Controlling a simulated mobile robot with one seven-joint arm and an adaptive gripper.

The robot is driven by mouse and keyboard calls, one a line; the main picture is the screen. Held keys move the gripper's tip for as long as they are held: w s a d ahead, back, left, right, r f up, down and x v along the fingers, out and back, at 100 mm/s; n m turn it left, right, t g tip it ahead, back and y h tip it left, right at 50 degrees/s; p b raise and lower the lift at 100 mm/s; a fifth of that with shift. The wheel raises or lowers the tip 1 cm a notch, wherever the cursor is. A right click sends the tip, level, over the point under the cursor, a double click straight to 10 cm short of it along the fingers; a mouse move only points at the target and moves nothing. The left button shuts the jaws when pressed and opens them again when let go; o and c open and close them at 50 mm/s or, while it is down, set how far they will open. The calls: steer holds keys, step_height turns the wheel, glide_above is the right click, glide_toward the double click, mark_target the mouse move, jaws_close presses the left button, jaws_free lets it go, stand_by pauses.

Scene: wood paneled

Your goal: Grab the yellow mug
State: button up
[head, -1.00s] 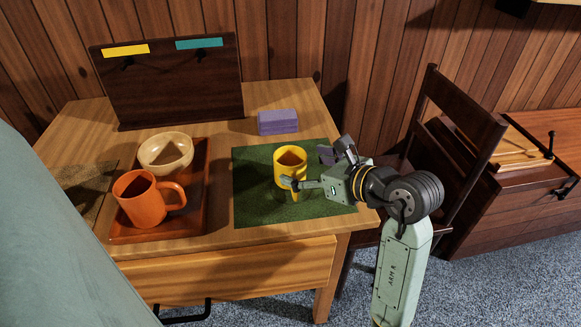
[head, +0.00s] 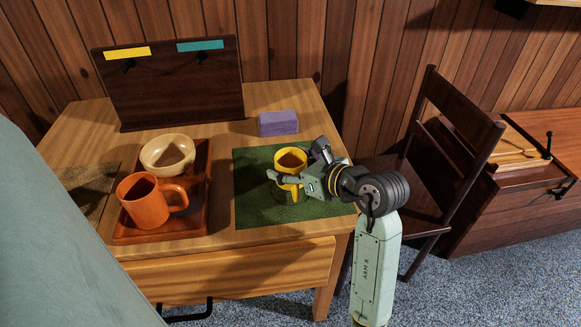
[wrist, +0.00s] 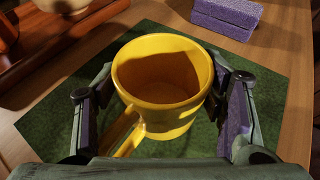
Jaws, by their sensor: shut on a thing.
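The yellow mug (head: 290,160) stands upright on the green mat (head: 250,210) on the wooden table. In the wrist view the mug (wrist: 165,90) sits between my two fingers, its open top towards the camera and its handle pointing to the lower left. My gripper (head: 294,170) is shut on the mug, one finger on each side; it also shows in the wrist view (wrist: 160,110). Part of the mug's front is hidden by a finger in the head view.
An orange mug (head: 144,205) and a pale bowl (head: 167,145) sit on a reddish tray (head: 195,220) to the left. A purple block (head: 278,123) lies behind the mat. A dark upright board (head: 175,95) stands at the back. A chair (head: 450,140) is at the right.

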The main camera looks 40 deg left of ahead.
steer(key=c, duration=0.8)
steer(key=shift+w, duration=0.1)
